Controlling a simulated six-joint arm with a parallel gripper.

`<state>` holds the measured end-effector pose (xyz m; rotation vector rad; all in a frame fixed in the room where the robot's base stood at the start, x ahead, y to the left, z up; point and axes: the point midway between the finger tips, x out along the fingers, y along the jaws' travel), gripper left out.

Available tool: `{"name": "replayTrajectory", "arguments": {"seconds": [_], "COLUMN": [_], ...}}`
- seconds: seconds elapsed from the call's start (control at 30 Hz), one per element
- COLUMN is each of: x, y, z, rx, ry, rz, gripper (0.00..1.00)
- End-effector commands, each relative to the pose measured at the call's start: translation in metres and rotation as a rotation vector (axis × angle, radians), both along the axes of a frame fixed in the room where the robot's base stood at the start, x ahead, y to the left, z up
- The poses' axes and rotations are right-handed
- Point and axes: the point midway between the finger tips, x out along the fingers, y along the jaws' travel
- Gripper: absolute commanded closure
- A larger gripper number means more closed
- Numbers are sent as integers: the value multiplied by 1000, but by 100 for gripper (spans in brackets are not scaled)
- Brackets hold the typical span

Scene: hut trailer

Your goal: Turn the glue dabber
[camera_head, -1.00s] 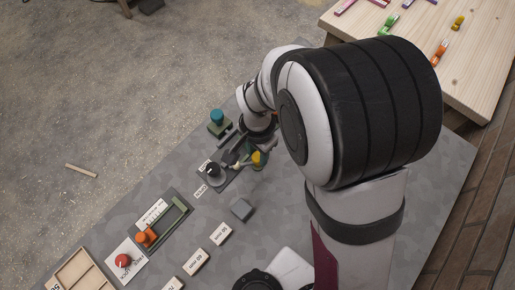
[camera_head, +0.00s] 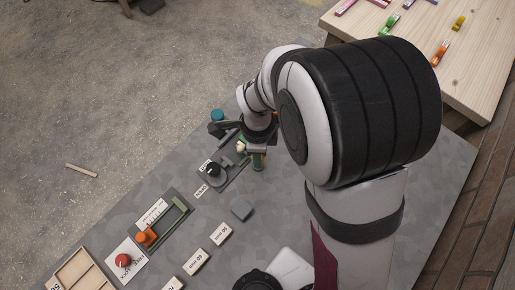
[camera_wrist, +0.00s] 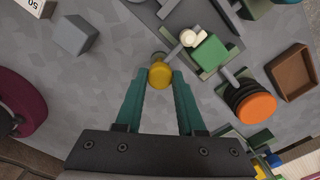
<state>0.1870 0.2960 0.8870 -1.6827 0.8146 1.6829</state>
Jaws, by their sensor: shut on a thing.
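A yellow knob (camera_wrist: 160,75), which I take to be the glue dabber's handle, stands between my teal fingertips in the wrist view. My gripper (camera_wrist: 161,84) is shut on it, one finger on each side. A grey bar runs from near the knob up right towards a cream ball (camera_wrist: 188,38) and a green block (camera_wrist: 210,53); I cannot tell exactly how they join. In the head view my gripper (camera_head: 258,161) points down at the bench, right of the black dial (camera_head: 212,169), and the yellow knob is mostly hidden.
An orange-topped black piece (camera_wrist: 256,107) and a brown tray (camera_wrist: 292,72) stand close on the right in the wrist view. A loose grey block (camera_head: 241,208) lies nearby. A teal-topped piece (camera_head: 217,116) stands behind. Bare bench shows right of my gripper.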

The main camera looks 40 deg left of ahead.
Motion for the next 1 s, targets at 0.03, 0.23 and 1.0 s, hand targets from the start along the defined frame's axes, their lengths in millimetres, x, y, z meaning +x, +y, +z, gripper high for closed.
{"name": "replayTrajectory", "arguments": {"seconds": [0.03, 0.23, 1.0], "x": [0, 0, 0], "y": [0, 0, 0], "z": [0, 0, 0], "rx": [1, 1, 1], "ry": [-1, -1, 0], "rz": [-20, -93, -129], "gripper": [100, 100, 35]}}
